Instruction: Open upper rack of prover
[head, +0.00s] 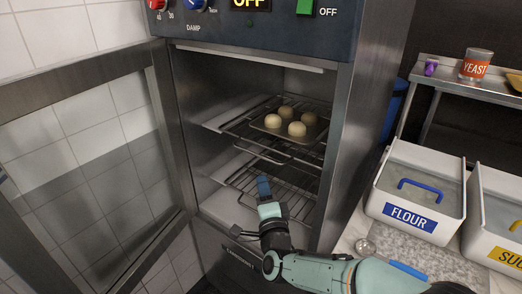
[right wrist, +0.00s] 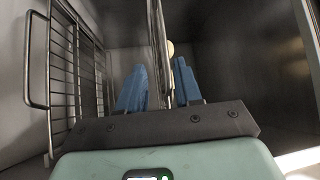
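The prover (head: 343,130) stands with its glass door (head: 95,165) swung open to the left. Its upper rack (head: 240,128) is a wire shelf holding a tray (head: 312,134) with several pale dough balls (head: 297,129). A lower wire rack (head: 250,179) sits below it. My right gripper (head: 264,188) is at the prover's opening, below the upper rack's front edge in the head view. In the right wrist view its blue fingers (right wrist: 160,88) are apart, and the upper rack (right wrist: 157,40) shows edge-on in the gap between them; contact cannot be told. My left gripper is not visible.
The lower rack also shows at left in the right wrist view (right wrist: 75,75). The prover's right wall bounds the opening. To the right stand a flour bin (head: 420,185), another white bin (head: 495,220), and a shelf with a yeast jar (head: 475,65).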

